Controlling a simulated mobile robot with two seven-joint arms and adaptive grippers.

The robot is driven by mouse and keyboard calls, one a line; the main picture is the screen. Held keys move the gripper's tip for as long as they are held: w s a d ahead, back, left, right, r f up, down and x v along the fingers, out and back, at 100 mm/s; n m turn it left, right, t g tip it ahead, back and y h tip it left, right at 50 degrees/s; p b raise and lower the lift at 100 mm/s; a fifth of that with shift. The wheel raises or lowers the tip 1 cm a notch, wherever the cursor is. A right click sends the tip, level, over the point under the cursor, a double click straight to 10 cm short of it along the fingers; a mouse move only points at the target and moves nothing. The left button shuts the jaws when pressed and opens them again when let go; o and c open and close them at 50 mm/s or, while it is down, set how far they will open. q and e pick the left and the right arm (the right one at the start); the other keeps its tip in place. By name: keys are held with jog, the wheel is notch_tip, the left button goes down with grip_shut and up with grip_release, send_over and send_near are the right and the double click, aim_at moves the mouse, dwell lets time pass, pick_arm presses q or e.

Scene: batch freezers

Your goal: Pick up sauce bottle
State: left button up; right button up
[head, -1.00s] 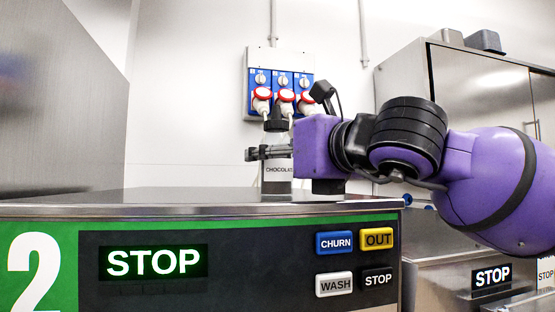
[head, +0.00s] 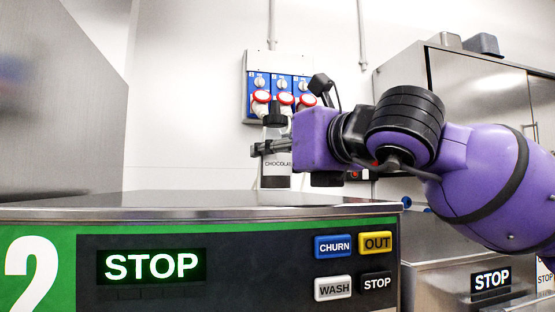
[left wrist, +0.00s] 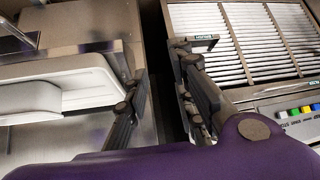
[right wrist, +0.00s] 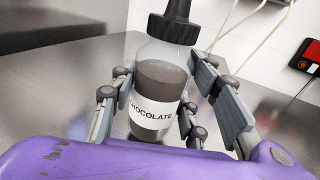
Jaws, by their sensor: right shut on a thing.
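The sauce bottle (head: 277,172) is clear with a black cap, brown contents and a white CHOCOLATE label. It is upright, slightly above the steel top of the machine numbered 2. My right gripper (head: 268,149) comes in from the right and is shut around the bottle's body. In the right wrist view the bottle (right wrist: 155,110) sits between the fingers of the right gripper (right wrist: 158,80), its label facing the camera. My left gripper shows only in the left wrist view (left wrist: 163,75); its fingers are spread with nothing between them.
The steel machine top (head: 180,203) is otherwise clear. A blue socket panel with red-ringed plugs (head: 282,95) is on the wall behind the bottle. A steel wall (head: 60,110) stands at left, a steel cabinet (head: 480,85) at right. A vented unit (left wrist: 245,45) shows below the left gripper.

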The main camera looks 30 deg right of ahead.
jog(key=s+d+r+p, duration=0.1)
jog(key=s+d+r, duration=0.1)
jog(key=s+r, duration=0.9)
jog(key=s, duration=0.3)
jog(key=shift+d+r, duration=0.15)
jog(key=shift+r, duration=0.15)
jog(key=o, duration=0.4)
jog(key=shift+w, duration=0.1)
jog(key=shift+c, duration=0.2)
jog(key=c, duration=0.4)
jog(key=shift+f, duration=0.1)
